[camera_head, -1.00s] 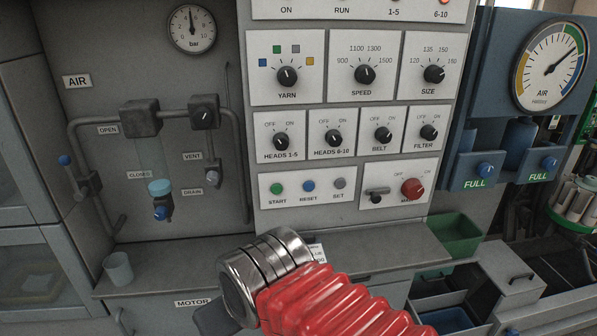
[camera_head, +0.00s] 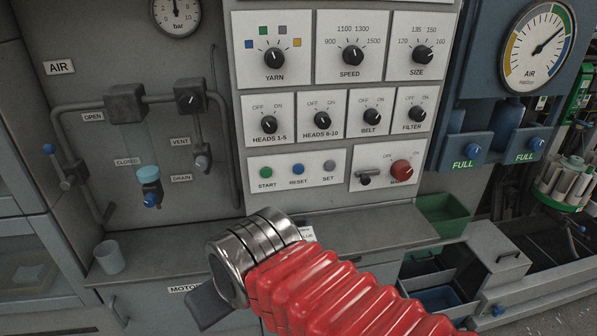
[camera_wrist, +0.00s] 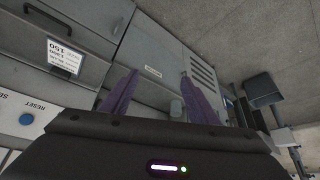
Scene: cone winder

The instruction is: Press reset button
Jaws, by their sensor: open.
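The blue reset button (camera_head: 298,169) sits on a white plate of the control panel, above the label RESET. It is between the green START button (camera_head: 265,172) and the grey SET button (camera_head: 330,167). In the head view my red-sleeved arm is in front of the panel's lower part, and the fingers are not visible.
A red knob (camera_head: 401,170) and a small lever are right of the button plate. A counter (camera_head: 350,232) runs below the panel, with a cup (camera_head: 109,257) at left and a green bin (camera_head: 444,215) at right. Valve pipes (camera_head: 70,107) stand at left.

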